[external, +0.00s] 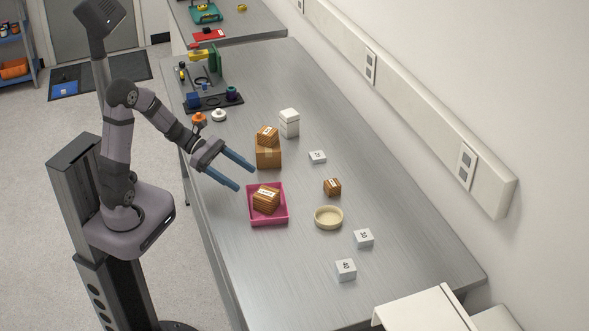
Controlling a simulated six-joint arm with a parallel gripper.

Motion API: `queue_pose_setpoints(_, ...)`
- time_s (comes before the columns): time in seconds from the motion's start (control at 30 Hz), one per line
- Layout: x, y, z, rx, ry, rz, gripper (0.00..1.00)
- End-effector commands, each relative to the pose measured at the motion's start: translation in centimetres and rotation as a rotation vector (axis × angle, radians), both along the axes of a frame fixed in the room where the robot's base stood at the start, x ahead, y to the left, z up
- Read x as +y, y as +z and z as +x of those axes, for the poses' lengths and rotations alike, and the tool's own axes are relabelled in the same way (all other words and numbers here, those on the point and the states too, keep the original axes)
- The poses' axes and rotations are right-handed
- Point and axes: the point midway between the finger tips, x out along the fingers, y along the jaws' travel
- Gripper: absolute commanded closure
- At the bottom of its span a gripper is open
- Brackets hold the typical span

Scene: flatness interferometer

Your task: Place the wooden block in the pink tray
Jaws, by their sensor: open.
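The pink tray (283,217) lies on the metal bench, with a brown, wood-like block (266,200) with a white label sitting tilted inside it. A similar smaller labelled block (332,186) stands on the bench to the right of the tray. Another similar block (268,134) rests on top of a cardboard box (268,156) behind the tray. My gripper (245,178) is open and empty, its blue fingers apart, above and just left of the tray's back edge. It touches no block that I can see.
A round cream dish (328,223) is right of the tray. White labelled blocks (364,238) (346,270) (318,157) and a white stack (289,123) stand around. An optics assembly on a dark plate (213,101) is at the back left. The front bench is mostly clear.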

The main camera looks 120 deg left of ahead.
Motion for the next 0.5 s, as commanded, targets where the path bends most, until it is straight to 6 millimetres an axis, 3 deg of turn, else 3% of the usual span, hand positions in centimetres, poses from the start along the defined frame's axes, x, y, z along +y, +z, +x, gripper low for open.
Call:
queue_pose_setpoints(0.2,0.01,0.54,-1.36,0.001,0.001,0.0,0.31)
queue_pose_setpoints(0.5,-0.01,0.6,-1.46,0.001,0.0,0.0,0.31)
